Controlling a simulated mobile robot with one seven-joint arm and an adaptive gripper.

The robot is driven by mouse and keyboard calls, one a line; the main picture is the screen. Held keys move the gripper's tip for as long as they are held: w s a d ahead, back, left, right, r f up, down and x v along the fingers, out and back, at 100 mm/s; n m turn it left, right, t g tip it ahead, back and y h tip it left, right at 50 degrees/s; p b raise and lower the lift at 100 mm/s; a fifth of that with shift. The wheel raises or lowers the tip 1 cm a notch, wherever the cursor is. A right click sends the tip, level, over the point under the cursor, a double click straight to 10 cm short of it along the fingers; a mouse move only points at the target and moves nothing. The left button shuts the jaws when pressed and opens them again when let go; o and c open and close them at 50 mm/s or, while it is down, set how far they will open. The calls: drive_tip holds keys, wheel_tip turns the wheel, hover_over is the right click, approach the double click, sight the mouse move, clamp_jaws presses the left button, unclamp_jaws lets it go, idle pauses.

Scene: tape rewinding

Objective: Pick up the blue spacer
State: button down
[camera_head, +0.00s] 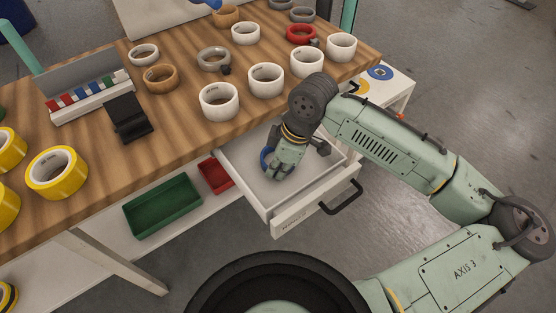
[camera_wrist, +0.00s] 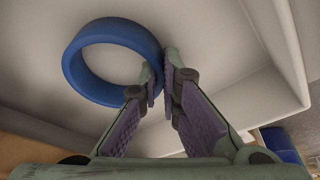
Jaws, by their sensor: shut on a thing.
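The blue spacer (camera_wrist: 78,82) is a plain blue ring inside the open white drawer (camera_head: 248,187). In the head view only a sliver of the blue spacer (camera_head: 265,157) shows at the left of my gripper (camera_head: 272,170), which reaches down into the drawer. In the wrist view my gripper (camera_wrist: 163,85) has its two fingers close together at the right side of the ring. They are shut on the ring's wall, one finger on each side of it. The ring is by the pale drawer floor; whether it touches the floor I cannot tell.
The drawer's front with a black handle (camera_head: 342,197) faces the open floor. The wooden table top (camera_head: 190,125) above holds several white, brown and yellow tape rolls. A green bin (camera_head: 163,207) and a red bin (camera_head: 215,176) stand on the shelf left of the drawer.

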wheel_tip(320, 180, up, 10)
drive_tip(key=shift+b, duration=0.4)
